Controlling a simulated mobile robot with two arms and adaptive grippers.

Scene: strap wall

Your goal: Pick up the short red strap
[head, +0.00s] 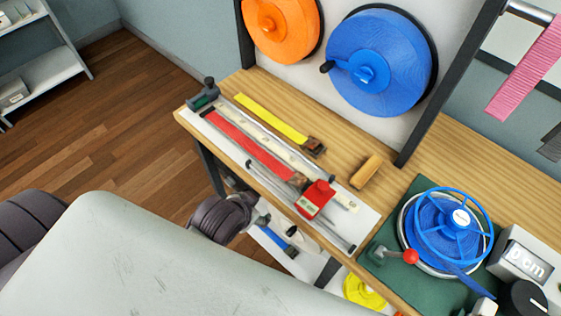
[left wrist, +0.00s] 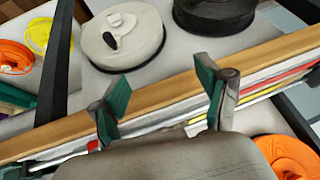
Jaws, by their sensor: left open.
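A red strap (head: 250,145) lies flat on the pale strip of the wooden bench in the head view, beside a ruler-like cream strip. A dark buckle is at its right end. In the left wrist view a thin red band (left wrist: 294,74) shows at the right on the bench, seen at a low angle; I cannot tell if it is the same strap. My left gripper (left wrist: 164,74) is open and empty, with green-padded fingers apart over the bench edge.
A yellow strap (head: 270,117) lies behind the red one. A red-and-white block (head: 315,199) and a wooden block (head: 366,171) are near its right end. Orange (head: 282,27) and blue (head: 377,62) spools hang behind. A blue handwheel (head: 450,225) stands at the right.

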